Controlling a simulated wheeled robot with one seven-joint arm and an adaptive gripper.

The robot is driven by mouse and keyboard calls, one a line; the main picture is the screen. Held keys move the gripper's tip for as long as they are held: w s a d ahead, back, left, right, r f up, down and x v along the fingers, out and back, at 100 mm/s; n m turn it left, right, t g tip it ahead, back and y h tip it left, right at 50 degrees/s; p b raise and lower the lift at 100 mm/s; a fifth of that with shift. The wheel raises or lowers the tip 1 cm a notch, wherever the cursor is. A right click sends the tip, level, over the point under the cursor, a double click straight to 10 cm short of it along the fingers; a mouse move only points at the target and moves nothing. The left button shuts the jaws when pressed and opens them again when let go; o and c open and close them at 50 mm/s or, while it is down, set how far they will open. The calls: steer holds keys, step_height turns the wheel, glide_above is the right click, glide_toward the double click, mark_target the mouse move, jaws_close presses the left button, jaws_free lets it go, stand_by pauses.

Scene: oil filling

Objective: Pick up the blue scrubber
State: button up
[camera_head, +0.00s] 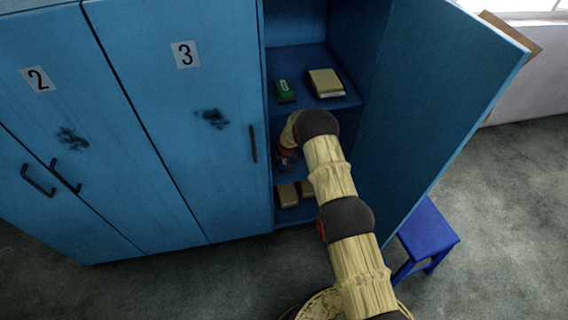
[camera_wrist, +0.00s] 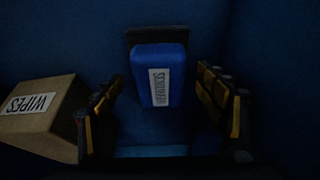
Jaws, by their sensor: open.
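The blue scrubber (camera_wrist: 151,72) is in the middle of the wrist view, a blue block with a white label and a dark part behind its far end. It lies on a blue locker shelf. My gripper (camera_wrist: 160,92) is open, with one black and yellow finger on each side of the scrubber. The gap on the right looks a little wider, and I see no contact. In the head view my arm reaches into the open locker at the middle shelf, where my gripper (camera_head: 287,160) is mostly hidden. The scrubber cannot be made out clearly there.
A cardboard WIPES box (camera_wrist: 42,115) stands close to the left finger. In the head view, a green item (camera_head: 285,91) and a yellowish box (camera_head: 326,83) sit on the shelf above. Brown boxes (camera_head: 287,195) are below. The open locker door (camera_head: 440,100) bounds the right; a blue stool (camera_head: 427,229) stands beyond.

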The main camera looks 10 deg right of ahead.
steer(key=shift+c, duration=1)
steer(key=c, duration=1)
steer(key=shift+c, duration=0.2)
steer(key=shift+r, duration=0.1)
